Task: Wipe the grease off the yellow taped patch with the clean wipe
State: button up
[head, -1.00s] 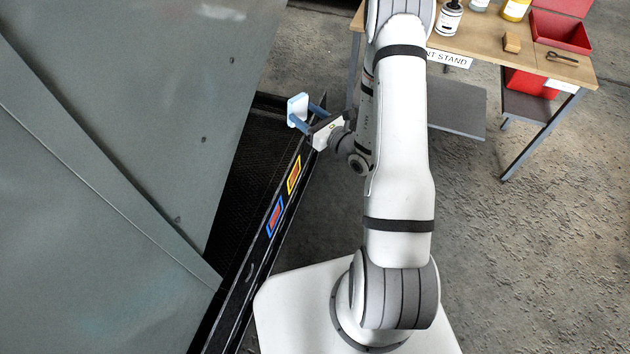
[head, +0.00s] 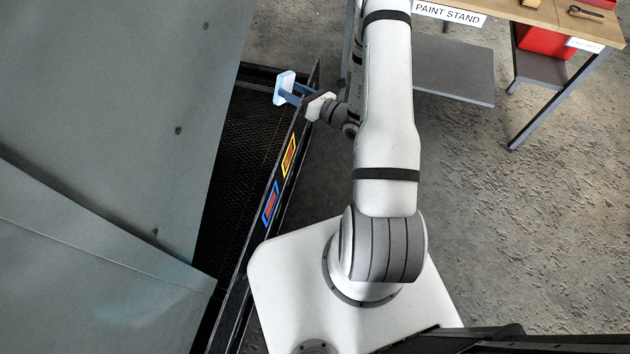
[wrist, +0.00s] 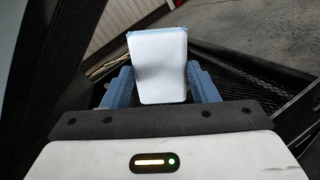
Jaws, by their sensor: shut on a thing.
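The yellow taped patch (head: 289,156) is on the black rail in the head view, with a reddish-brown smear inside its yellow border. My gripper (head: 291,92) is shut on the clean wipe (head: 283,88), a white pad with a light blue edge. The wipe is beyond the patch, up the picture from it, and apart from it. In the wrist view my gripper (wrist: 164,86) has its blue fingers on either side of the wipe (wrist: 160,66), whose white face looks clean. The patch is not seen in the wrist view.
A blue taped patch (head: 270,204), also smeared reddish, is on the rail just below the yellow one. A large grey panel (head: 110,110) fills the left. The paint stand (head: 450,15) is at the upper right. Open concrete floor (head: 560,230) lies at right.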

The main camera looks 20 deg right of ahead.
jog(key=s+d+f+m+g+y+b, duration=0.1)
jog(key=s+f+m+b, duration=0.25)
jog(key=f+b, duration=0.65)
jog(key=s+d+f+m+g+y+b, duration=0.2)
jog(key=f+m+b, duration=0.25)
jog(key=f, duration=1.15)
jog(key=s+d+f+m+g+y+b, duration=0.1)
jog(key=s+f+m+b, duration=0.15)
jog(key=f+b, duration=0.8)
jog(key=w+a+f+p, duration=0.2)
jog(key=w+a+p, duration=0.1)
jog(key=a, duration=0.1)
jog(key=shift+w+a, duration=0.35)
jog(key=shift+a, duration=0.05)
jog(key=shift+x, duration=0.95)
jog(key=shift+f, duration=0.1)
jog(key=shift+w+d+f+b, duration=0.1)
jog(key=shift+w+d+b, duration=0.8)
jog(key=shift+w, duration=0.35)
jog(key=shift+w+d+b, duration=0.55)
jog(key=shift+w+d, duration=0.15)
jog(key=shift+w, duration=0.3)
jog(key=shift+w+d+b, duration=0.5)
jog(key=shift+w+d, duration=0.2)
jog(key=shift+w, duration=0.3)
jog(key=shift+w+d+b, duration=0.55)
jog(key=shift+w+d, duration=0.1)
jog(key=shift+w, duration=0.35)
jog(key=shift+a, duration=0.1)
jog(key=shift+s, duration=0.1)
